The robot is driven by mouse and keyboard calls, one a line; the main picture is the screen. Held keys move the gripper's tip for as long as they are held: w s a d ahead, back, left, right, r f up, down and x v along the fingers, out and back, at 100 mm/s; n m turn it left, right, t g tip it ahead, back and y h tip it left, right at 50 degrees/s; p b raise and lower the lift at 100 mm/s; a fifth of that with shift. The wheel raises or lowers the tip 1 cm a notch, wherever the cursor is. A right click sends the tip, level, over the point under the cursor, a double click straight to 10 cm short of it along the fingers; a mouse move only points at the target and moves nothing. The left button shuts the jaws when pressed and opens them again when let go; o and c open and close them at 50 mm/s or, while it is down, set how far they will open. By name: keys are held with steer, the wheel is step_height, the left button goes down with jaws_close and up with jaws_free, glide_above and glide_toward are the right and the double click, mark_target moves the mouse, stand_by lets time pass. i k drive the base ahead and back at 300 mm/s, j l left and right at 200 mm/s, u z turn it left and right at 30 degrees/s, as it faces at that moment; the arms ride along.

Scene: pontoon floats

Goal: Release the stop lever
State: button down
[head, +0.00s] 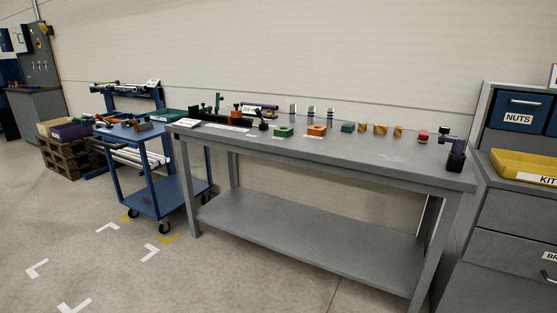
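No part that I can clearly tell as the stop lever stands out at this distance. A long dark fixture (212,117) sits on the left end of the grey workbench (390,158), with small green and orange parts on it. A small black upright part (263,121), possibly a lever, leans at the fixture's right end. A purple and black device (456,155) stands at the bench's right end; whether it has a lever is too small to tell. My gripper is not in view.
Green (284,132), orange (316,131), wooden and red blocks line the bench. A blue cart (150,185) with tools stands close to its left end. Grey drawers with a yellow kit bin (520,166) stand at right. The floor in front is clear.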

mark_target(256, 110)
steer(key=i, duration=3.5)
steer(key=u, duration=0.35)
